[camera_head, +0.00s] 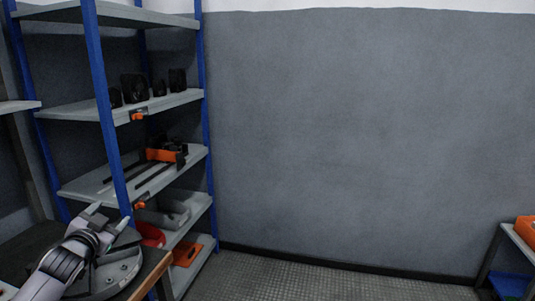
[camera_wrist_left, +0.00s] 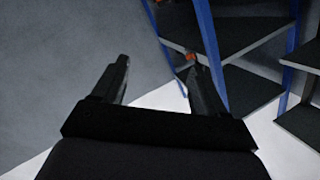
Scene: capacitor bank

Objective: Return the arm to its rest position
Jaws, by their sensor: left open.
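My left gripper (camera_head: 107,218) is at the lower left of the head view, above a round grey plate (camera_head: 120,266) on a wooden-edged table. Its two fingers stand apart, with nothing between them. In the left wrist view the same gripper (camera_wrist_left: 158,80) shows its two dark fingers spread, with only grey wall and a little of the shelf's side behind them. My right gripper is not in either view.
A blue-post shelf rack (camera_head: 108,105) stands at the left, close behind the gripper, holding dark objects and orange-black tools (camera_head: 165,152). Orange and red items lie on its lower shelves. A small stand with an orange box (camera_head: 526,228) is at far right. The middle floor (camera_head: 320,283) is clear.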

